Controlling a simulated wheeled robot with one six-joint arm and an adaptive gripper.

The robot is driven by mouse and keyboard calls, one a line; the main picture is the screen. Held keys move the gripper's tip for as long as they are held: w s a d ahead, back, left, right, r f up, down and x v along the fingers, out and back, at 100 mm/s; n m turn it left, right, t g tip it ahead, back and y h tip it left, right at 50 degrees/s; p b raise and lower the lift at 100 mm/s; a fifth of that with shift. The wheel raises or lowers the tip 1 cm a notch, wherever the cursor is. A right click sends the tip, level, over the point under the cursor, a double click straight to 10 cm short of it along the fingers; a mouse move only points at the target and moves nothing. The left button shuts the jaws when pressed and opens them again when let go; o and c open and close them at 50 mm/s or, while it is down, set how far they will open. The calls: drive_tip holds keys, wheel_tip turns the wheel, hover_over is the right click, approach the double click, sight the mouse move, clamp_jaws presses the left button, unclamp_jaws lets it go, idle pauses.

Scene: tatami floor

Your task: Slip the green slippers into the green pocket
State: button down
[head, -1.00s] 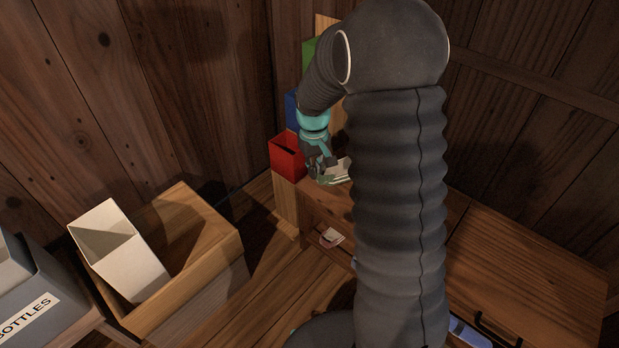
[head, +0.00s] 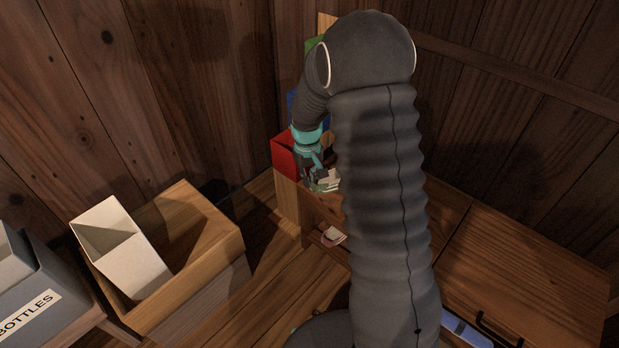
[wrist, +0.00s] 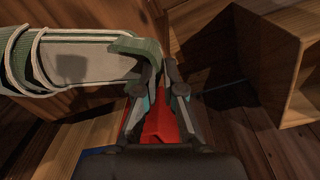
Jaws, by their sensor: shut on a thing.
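My gripper (head: 311,176) is shut on the green slippers (head: 326,183), above the end of the wooden cabinet. In the wrist view, the fingers (wrist: 162,72) pinch the green-edged end of the slippers (wrist: 85,62). They show pale grey soles and green trim, with a light cord looped around them, and extend to the left. The green pocket (head: 310,46) is the upper one in a column on the wall side, partly hidden behind my arm. The slippers are below it and apart from it.
The red pocket (head: 284,154) is lowest, close beside my gripper, with the blue pocket (head: 293,106) above it. A wooden box (head: 215,235) holding a white bin (head: 125,245) stands left, near a grey bottles crate (head: 45,290). A small pinkish item (head: 333,237) sits on the cabinet's lower shelf.

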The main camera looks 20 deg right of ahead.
drive_tip(key=c, duration=1.3)
unclamp_jaws()
drive_tip(key=shift+f, duration=0.1)
wheel_tip(320, 180, up, 12)
drive_tip(key=s+r+m+t, duration=0.1)
drive_tip(key=s+r+t, duration=0.2)
drive_tip(key=s+r, duration=0.95)
drive_tip(key=s+a+r+m+t, duration=0.1)
drive_tip(key=s+r+t, duration=0.1)
drive_tip(key=s, duration=1.5)
drive_tip(key=shift+t+p, duration=0.3)
drive_tip(key=shift+p, duration=0.15)
drive_tip(key=shift+a, duration=0.1)
